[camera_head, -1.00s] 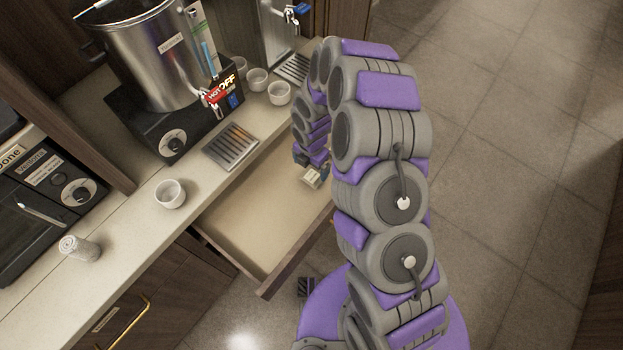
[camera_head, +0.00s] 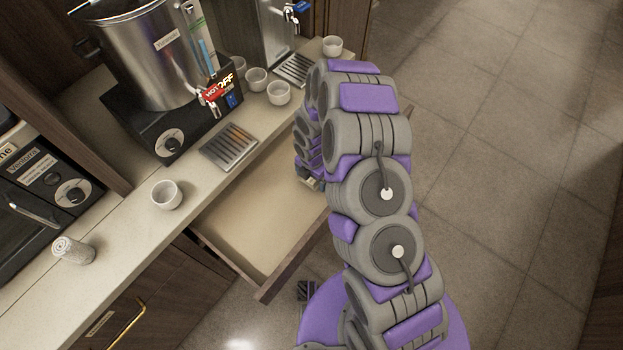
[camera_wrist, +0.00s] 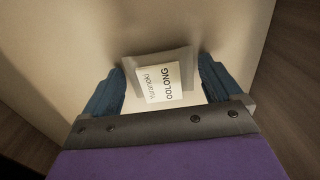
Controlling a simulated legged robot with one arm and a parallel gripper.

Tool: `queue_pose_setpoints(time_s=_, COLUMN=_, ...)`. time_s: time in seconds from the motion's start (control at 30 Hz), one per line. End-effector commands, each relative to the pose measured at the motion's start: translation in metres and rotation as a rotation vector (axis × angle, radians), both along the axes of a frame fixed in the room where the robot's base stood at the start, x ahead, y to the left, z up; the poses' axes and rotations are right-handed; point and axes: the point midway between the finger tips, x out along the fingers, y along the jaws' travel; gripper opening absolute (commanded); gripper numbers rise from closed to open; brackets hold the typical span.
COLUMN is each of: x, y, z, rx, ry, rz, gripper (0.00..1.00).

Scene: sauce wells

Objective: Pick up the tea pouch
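The tea pouch (camera_wrist: 184,59) is a pale grey packet with a white label reading OOLONG. In the wrist view it lies in the drawer between the two blue fingers of my gripper (camera_wrist: 163,90). The fingers are apart, with a gap showing on each side of the pouch. The wrist view does not show clearly how far above the pouch they are. In the head view my arm reaches down into the open drawer (camera_head: 235,228), and it hides most of the gripper and the pouch.
The drawer floor left of my arm is bare. Several more cups stand near the urn.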

Motion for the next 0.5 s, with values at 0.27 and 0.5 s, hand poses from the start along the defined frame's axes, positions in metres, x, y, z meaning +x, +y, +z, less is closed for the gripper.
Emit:
queue_pose_setpoints(time_s=0.27, x=0.0, y=0.0001, z=0.0, rx=0.0, ry=0.0, rz=0.0, gripper=0.65)
queue_pose_setpoints(time_s=0.5, x=-0.0001, y=0.0002, z=0.0, rx=0.0, ry=0.0, rz=0.0, gripper=0.49)
